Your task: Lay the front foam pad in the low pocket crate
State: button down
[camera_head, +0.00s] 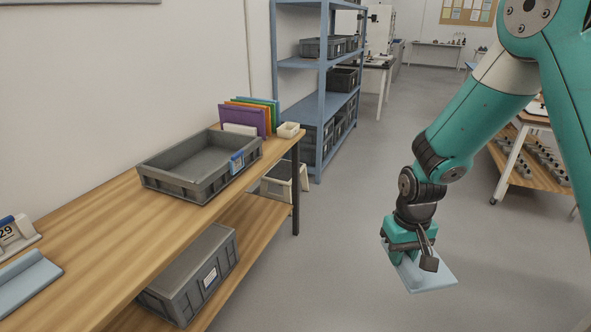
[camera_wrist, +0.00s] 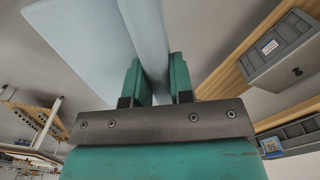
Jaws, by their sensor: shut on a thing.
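My gripper (camera_head: 408,262) is shut on a light blue foam pad (camera_head: 437,279), held in the air over the open floor right of the bench. In the wrist view the fingers (camera_wrist: 155,82) grip an upright ridge of the pad, and its flat sheet (camera_wrist: 75,28) spreads to the left. A shallow, open grey crate (camera_head: 190,180) with a blue-and-white label sits on the bench top and looks empty. A grey crate (camera_head: 190,280) with a white label is on the shelf below. I cannot tell for sure which is the low pocket crate.
Another light blue piece (camera_head: 28,283) lies at the bench's near left by a number stand (camera_head: 15,232). Coloured folders (camera_head: 250,116) and a small white box (camera_head: 288,130) stand behind the bench crate. A blue rack (camera_head: 318,90) stands beyond. The floor between is clear.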

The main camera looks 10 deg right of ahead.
aim_at(207, 168)
jog(key=u, duration=0.05)
jog(key=k, duration=0.25)
jog(key=z, duration=0.45)
jog(key=i, duration=1.4)
jog(key=u, duration=0.7)
